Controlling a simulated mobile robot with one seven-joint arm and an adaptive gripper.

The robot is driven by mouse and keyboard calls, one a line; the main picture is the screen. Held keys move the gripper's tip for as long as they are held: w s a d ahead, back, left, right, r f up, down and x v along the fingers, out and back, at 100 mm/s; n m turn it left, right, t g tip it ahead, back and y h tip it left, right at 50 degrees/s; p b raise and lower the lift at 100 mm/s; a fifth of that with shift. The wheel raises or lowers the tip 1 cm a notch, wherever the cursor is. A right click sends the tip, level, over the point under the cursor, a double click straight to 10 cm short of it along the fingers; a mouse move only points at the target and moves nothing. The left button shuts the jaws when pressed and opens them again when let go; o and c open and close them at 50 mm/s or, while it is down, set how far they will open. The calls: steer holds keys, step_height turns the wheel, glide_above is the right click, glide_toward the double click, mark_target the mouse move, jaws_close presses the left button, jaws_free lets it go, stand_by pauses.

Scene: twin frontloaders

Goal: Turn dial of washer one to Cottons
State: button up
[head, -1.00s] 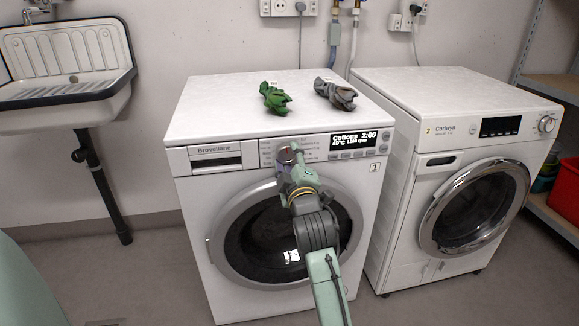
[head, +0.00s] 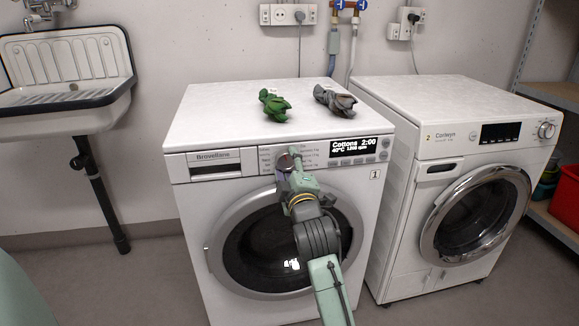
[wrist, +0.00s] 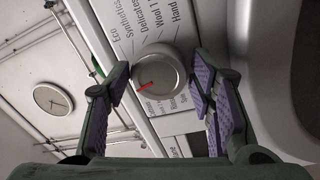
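Washer one (head: 186,215) is the white left machine with a "1" label. Its display (head: 353,146) reads "Cottons 2:00", 40°C, 1200 rpm. The round silver dial (wrist: 163,72) shows in the wrist view, with a red mark pointing to the lower left. Labels such as Eco, Synthetics, Delicates and Wool run above it; the lower labels are too small to read surely. My gripper (wrist: 159,85) is open, with a purple-padded finger on either side of the dial and visible gaps between. In the head view my gripper (head: 289,165) is at the panel and largely hides the dial.
A green cloth (head: 274,105) and a grey cloth (head: 334,100) lie on washer one. A second white machine (head: 415,180), labelled "2", stands close at right. A sink (head: 65,85) hangs at left. Floor is clear at front left.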

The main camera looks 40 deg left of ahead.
steer(key=shift+o, duration=1.2)
steer(key=v, duration=0.7)
steer(key=shift+s+d, duration=0.2)
